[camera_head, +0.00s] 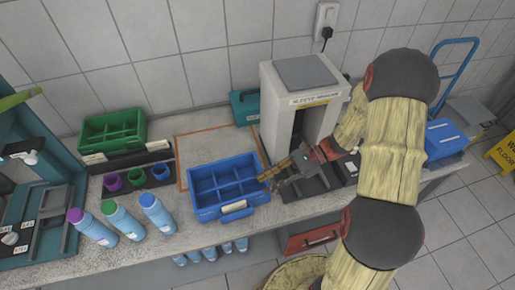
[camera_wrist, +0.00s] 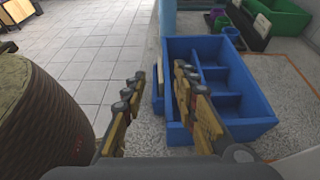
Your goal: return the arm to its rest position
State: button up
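My arm (camera_head: 392,160) reaches in from the right over the counter in the head view. My gripper (camera_head: 268,180) is at the right edge of the blue divided crate (camera_head: 207,213), near its rim; whether it touches cannot be told. In the wrist view my gripper (camera_wrist: 155,82) has its two fingers spread apart with nothing between them. The blue crate (camera_wrist: 180,55) lies just beyond and beside the right finger, and its compartments look empty.
A grey machine (camera_head: 300,75) stands behind my gripper. A green crate (camera_head: 112,130), several cups (camera_head: 137,177) and several bottles (camera_head: 122,220) stand left. A red bin (camera_head: 310,238) is below the counter.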

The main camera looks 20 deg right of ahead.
jog(key=s+d+r+n+g+h+b, duration=0.1)
jog(key=s+d+n+h, duration=0.1)
jog(key=s+n+h, duration=0.25)
jog(key=s+d+n+g+h, duration=0.1)
jog(key=s+d+n+h, duration=0.2)
jog(key=s+n+h, duration=0.15)
jog(key=s+a+r+n+t+h+b, duration=0.1)
jog(key=r+n+t, duration=0.3)
jog(key=r, duration=0.5)
jog(key=s+a+r+n+t+h+b, duration=0.2)
jog(key=a+r+n+t+h, duration=0.1)
jog(key=r, duration=0.6)
jog(key=shift+s+a+r+n+t, duration=0.15)
jog(key=shift+s+n+t, duration=0.25)
jog(key=shift+n, duration=0.4)
